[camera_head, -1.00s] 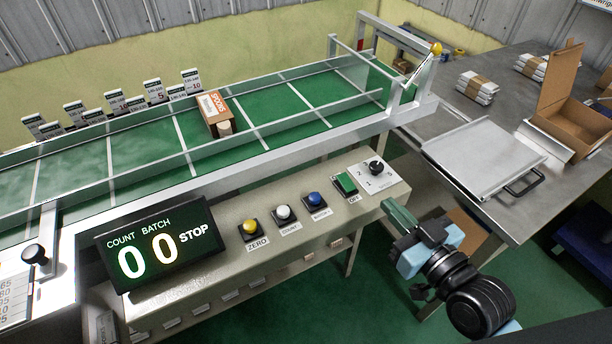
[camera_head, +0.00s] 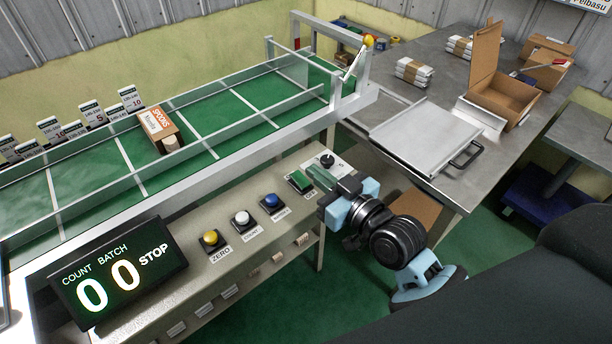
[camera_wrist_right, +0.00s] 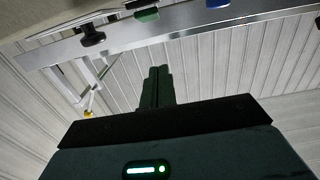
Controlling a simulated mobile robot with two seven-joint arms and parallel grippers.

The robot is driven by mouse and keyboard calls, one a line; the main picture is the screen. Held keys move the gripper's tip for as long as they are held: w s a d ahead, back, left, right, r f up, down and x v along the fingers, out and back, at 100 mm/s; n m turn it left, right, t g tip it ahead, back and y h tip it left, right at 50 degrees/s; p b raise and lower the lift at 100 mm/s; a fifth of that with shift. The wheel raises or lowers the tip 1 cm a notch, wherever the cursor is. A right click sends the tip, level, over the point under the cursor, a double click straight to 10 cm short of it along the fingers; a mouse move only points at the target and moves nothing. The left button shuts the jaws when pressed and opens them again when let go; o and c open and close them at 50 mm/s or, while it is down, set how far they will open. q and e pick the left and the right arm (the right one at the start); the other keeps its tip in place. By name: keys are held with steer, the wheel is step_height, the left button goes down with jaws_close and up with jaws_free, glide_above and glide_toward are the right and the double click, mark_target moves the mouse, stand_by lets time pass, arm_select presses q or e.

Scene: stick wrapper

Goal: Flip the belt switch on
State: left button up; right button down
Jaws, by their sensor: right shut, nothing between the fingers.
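The belt switch is a green rocker (camera_head: 299,182) on a dark base, on the sloped control panel (camera_head: 222,262), right of the blue button. Its label is partly hidden. My right gripper (camera_head: 317,174) is shut and empty, with its dark green fingertips just right of the switch in the head view. I cannot tell whether they touch it there. In the right wrist view the shut fingers (camera_wrist_right: 160,85) stand apart from the green switch (camera_wrist_right: 147,14), which shows at the top edge. The display (camera_head: 118,272) reads 0, 0 and STOP. My left gripper is out of view.
A black knob (camera_head: 327,161) sits just beyond the switch. Blue (camera_head: 271,202), white (camera_head: 242,217) and yellow (camera_head: 210,238) buttons line the panel to the left. The belt (camera_head: 215,128) carries a brown box (camera_head: 155,127). A steel table (camera_head: 400,99) stands at right.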

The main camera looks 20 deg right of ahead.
mark_target(296, 175)
steer(key=x, duration=0.3)
steer(key=shift+w+a+r, duration=0.1)
steer(key=shift+w, duration=0.05)
steer(key=f, duration=0.3)
steer(key=shift+w+a, duration=0.1)
steer(key=shift+w, duration=0.15)
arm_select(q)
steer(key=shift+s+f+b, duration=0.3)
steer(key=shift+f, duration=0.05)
arm_select(e)
steer(key=shift+w+f, duration=0.1)
steer(key=shift+f, duration=0.5)
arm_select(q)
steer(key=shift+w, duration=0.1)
arm_select(e)
steer(key=shift+w+f, duration=0.1)
steer(key=shift+w+a+r+p, duration=0.15)
steer(key=shift+w+r+p, duration=0.2)
steer(key=shift+p, duration=0.8)
steer(key=shift+f, duration=0.45)
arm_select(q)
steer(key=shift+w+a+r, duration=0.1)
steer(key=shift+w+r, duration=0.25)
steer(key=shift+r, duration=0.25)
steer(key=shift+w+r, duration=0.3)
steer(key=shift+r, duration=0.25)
arm_select(e)
steer(key=shift+s, duration=0.1)
